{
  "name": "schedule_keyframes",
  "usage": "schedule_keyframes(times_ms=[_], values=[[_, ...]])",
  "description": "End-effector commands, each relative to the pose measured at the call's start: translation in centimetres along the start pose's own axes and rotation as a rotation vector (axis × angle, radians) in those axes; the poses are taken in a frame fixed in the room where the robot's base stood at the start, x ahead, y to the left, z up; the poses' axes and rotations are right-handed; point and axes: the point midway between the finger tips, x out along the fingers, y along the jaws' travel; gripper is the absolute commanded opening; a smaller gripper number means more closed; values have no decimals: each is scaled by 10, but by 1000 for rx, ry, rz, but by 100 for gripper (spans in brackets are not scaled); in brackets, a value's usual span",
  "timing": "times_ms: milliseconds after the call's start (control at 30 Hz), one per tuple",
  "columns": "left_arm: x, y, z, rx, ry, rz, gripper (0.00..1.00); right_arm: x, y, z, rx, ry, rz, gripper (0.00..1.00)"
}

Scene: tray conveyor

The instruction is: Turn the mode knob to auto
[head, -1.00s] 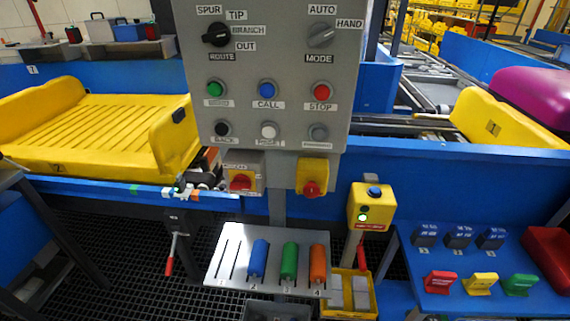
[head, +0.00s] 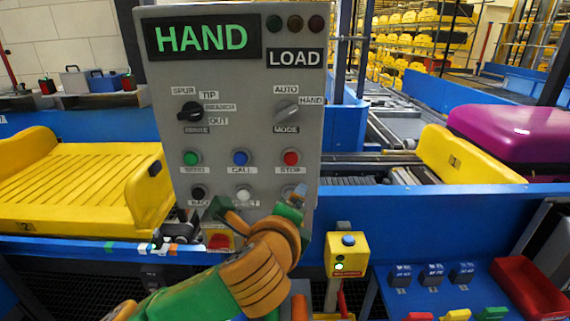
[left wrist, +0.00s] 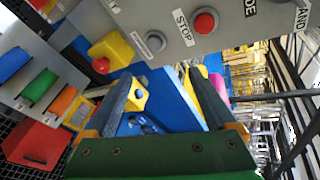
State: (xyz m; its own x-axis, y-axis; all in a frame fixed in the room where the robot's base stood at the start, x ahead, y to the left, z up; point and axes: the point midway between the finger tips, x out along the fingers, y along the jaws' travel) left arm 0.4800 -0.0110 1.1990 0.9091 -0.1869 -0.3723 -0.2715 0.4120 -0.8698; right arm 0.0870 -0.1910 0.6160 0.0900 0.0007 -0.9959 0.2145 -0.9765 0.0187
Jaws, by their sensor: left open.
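The grey mode knob (head: 286,111) is on the upright grey control panel (head: 150,130) in the head view, with AUTO above it, HAND to its right and MODE below. Its ridge tilts up to the right, towards HAND. The panel's display (head: 202,37) reads HAND in green. My left gripper (head: 258,200) is in front of the panel's lower part, below the knob and apart from it. In the left wrist view my left gripper (left wrist: 162,90) is open and empty. The knob is outside that view; part of the MODE label shows at its top edge. My right gripper is not in view.
The black route knob (head: 190,111) is left of the mode knob. The red STOP button (head: 291,158) lies below the mode knob, beside the blue CALL (head: 240,157) and green (head: 191,158) buttons. A yellow button box (head: 347,262) stands right of my arm.

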Motion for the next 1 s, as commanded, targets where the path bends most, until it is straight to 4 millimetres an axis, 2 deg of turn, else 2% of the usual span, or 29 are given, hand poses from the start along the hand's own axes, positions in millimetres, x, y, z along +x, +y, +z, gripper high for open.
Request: schedule_keyframes(times_ms=[33, 100, 200, 300, 367, 500, 633, 800, 967, 1000], values=[[-8, -35, 14, 161, -80, -64, 90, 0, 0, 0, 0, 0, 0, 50], [-21, -71, 30, 362, -193, -116, 90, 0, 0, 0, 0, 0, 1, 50], [-38, -107, 49, 547, -325, -150, 90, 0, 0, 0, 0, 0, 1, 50], [-47, -124, 60, 630, -394, -159, 90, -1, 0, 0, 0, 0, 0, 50], [-45, -130, 64, 645, -408, -157, 90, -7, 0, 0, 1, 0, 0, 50], [-22, -141, 75, 646, -408, -154, 90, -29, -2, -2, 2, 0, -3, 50], [0, -147, 81, 644, -407, -157, 90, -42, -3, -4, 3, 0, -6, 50], [14, -147, 84, 644, -406, -161, 90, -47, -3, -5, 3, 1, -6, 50], [15, -145, 83, 643, -405, -162, 90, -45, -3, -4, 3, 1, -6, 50], [15, -145, 83, 643, -405, -162, 87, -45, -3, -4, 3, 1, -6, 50]])
